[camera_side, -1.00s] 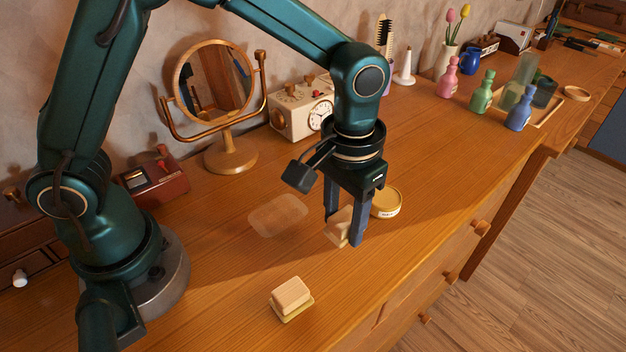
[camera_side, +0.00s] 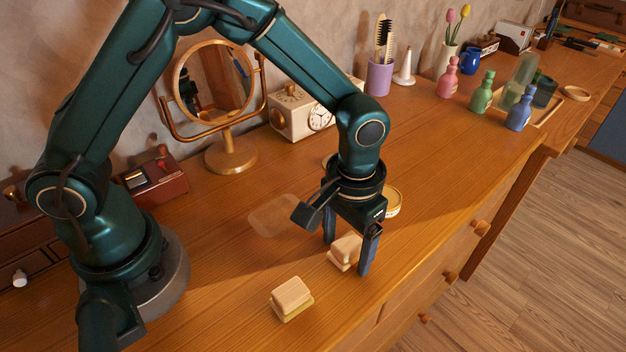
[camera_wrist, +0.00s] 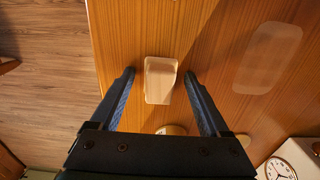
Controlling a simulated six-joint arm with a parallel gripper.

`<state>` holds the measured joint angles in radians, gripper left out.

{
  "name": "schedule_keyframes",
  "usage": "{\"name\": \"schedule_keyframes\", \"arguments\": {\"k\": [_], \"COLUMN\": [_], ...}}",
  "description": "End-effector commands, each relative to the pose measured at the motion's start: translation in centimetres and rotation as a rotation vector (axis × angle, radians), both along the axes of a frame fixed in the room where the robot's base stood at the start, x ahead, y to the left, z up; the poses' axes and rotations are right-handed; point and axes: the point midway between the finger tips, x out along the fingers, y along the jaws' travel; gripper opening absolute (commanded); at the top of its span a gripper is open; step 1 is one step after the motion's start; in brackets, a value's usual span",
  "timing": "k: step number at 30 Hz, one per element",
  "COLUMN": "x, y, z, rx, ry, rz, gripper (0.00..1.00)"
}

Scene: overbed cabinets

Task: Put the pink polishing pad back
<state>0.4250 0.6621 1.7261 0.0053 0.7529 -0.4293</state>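A small pale block-shaped pad (camera_side: 346,250) with a cream-pink top seems to rest on the wooden top. In the wrist view it (camera_wrist: 160,80) lies between my fingertips. My gripper (camera_side: 349,252) is open around it, one finger on each side. The wrist view shows a gap between the pad and each finger of my gripper (camera_wrist: 158,74). A second similar pad (camera_side: 291,297), with a pale top and yellowish base, sits nearer the camera, apart from my gripper. A faint pale rounded patch (camera_side: 272,216) marks the wood to the left.
A round yellow tin (camera_side: 394,203) stands just behind my gripper, partly hidden. A mirror (camera_side: 231,158), a cream clock box (camera_side: 292,113) and a dark red box (camera_side: 155,181) stand along the wall. The dresser's front edge is close on the right. Wood around the second pad is clear.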

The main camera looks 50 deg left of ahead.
Motion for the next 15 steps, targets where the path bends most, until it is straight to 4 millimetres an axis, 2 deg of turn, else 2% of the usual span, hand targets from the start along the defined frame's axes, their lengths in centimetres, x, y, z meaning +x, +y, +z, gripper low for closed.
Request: {"name": "schedule_keyframes", "arguments": {"k": [10,15], "x": [0.0,0.1], "y": [0.0,-0.1], "z": [0.4,2.7], "rx": [0.0,-0.003], "ry": [-0.001,-0.007], "rz": [0.0,0.0], "gripper": [0.79,0.79]}}
